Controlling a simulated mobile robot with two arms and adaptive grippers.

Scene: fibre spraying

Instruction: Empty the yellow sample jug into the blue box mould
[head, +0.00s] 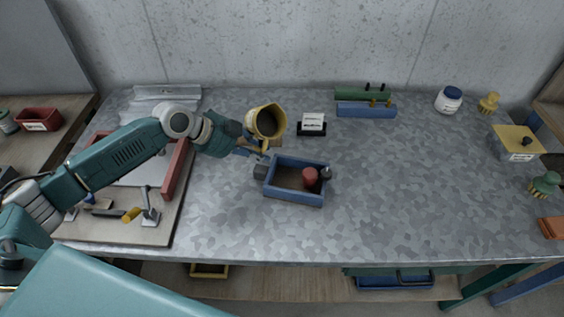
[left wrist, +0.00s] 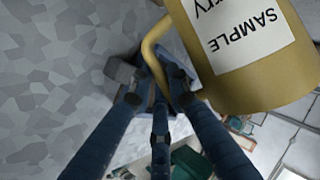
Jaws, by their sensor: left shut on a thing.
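The yellow sample jug (head: 265,121) is in the air above the table, behind and left of the blue box mould. Its dark mouth faces the head camera; I cannot tell if anything is inside. My left gripper (head: 258,147) is shut on the jug's handle. In the left wrist view the handle passes between the fingers (left wrist: 158,92), and the labelled jug body (left wrist: 245,55) is at the upper right. The blue box mould (head: 292,196) stands on the table with a brown inside, a red cylinder and dark fittings. My right gripper is not in view.
A framed board (head: 120,225) with clamps lies at left. A small label stand (head: 312,122) and green and blue blocks (head: 366,110) stand behind the mould. A white jar (head: 449,99) and a yellow-topped box (head: 517,141) are at right. The table's right middle is clear.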

